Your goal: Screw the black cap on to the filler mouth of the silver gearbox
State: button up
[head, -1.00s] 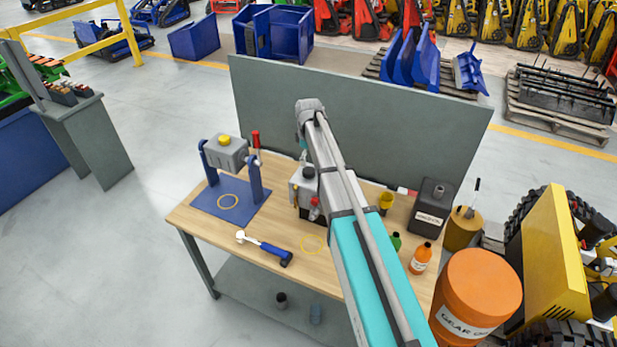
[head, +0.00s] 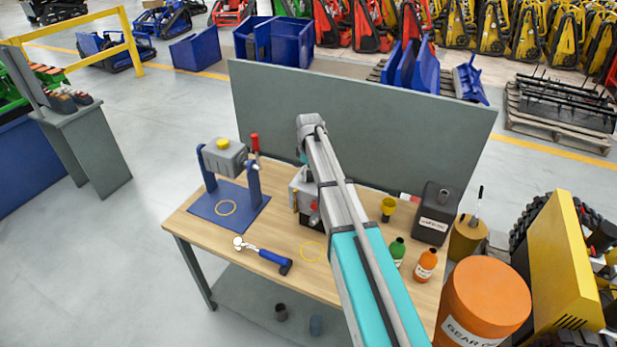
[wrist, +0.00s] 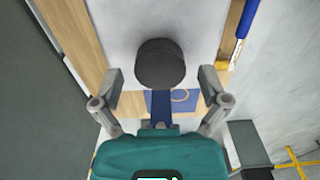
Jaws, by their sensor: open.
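The silver gearbox (head: 297,187) stands on the bench in the head view, partly hidden behind my arm. In the wrist view its pale grey top (wrist: 118,22) fills the upper middle. The black cap (wrist: 160,63) appears there as a dark round disc against the gearbox top. Whether it is threaded on to the filler mouth cannot be told. My gripper (wrist: 160,76) is open, with one finger on each side of the cap and visible gaps to both. The gripper's fingers are hidden in the head view.
A grey housing with a yellow cap (head: 223,157) hangs in a blue stand (head: 230,205) at left. A green bottle (head: 397,252), an orange bottle (head: 426,264) and a black canister (head: 434,214) stand at right. A grey panel (head: 400,130) closes the back.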

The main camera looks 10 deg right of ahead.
jog(key=c, duration=1)
jog(key=m, duration=0.5)
jog(key=shift+m, duration=2.4)
jog(key=shift+m, duration=0.9)
jog(key=m, duration=0.4)
jog(key=shift+m, duration=2)
